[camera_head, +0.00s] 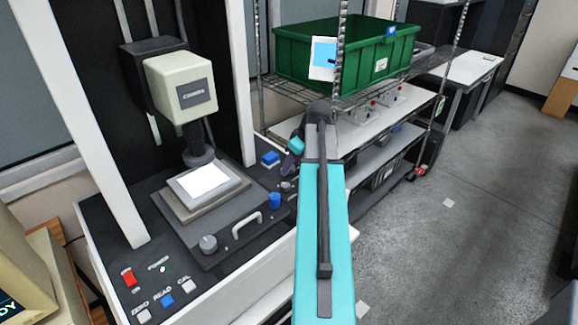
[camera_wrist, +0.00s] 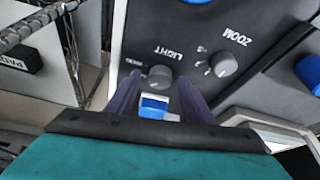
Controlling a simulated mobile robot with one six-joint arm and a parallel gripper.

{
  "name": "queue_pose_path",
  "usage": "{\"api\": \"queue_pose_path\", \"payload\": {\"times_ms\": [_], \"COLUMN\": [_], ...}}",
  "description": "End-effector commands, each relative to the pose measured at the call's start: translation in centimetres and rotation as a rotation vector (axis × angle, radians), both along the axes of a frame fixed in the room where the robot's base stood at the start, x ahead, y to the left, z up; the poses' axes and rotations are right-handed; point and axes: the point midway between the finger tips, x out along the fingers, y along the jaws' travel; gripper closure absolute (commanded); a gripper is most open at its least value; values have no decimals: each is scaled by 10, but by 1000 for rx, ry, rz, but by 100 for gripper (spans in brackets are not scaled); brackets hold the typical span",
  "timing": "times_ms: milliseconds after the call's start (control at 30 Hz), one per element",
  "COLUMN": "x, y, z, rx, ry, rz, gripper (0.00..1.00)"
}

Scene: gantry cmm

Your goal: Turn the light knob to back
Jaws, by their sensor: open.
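The light knob (camera_wrist: 160,77) is a small grey round knob on a dark panel, with an upside-down LIGHT label beside it in the wrist view. My gripper (camera_wrist: 161,85) has its two dark purple fingers apart, one on each side of the light knob in the picture. I cannot tell whether they touch it. The knob's pointing direction is not clear. In the head view my gripper (camera_head: 291,163) is at the right edge of the machine's dark panel. It hides part of that panel, and I cannot clearly pick out the light knob there.
A grey ZOOM knob (camera_wrist: 223,64) sits to the right of the light knob. A blue and white switch (camera_wrist: 153,106) shows between my fingers. A wire shelf with a green bin (camera_head: 335,55) stands beyond my arm. A blue knob (camera_head: 274,201) stands on the panel.

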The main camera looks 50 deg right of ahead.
Motion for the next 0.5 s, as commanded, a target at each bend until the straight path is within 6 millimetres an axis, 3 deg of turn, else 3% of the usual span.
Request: {"api": "queue_pose_path", "payload": {"times_ms": [267, 500], "x": [-1, -8], "y": [0, -1], "z": [5, 23], "rx": [-1, -2], "ry": [-2, -3], "rz": [1, 0], "gripper": [52, 52]}}
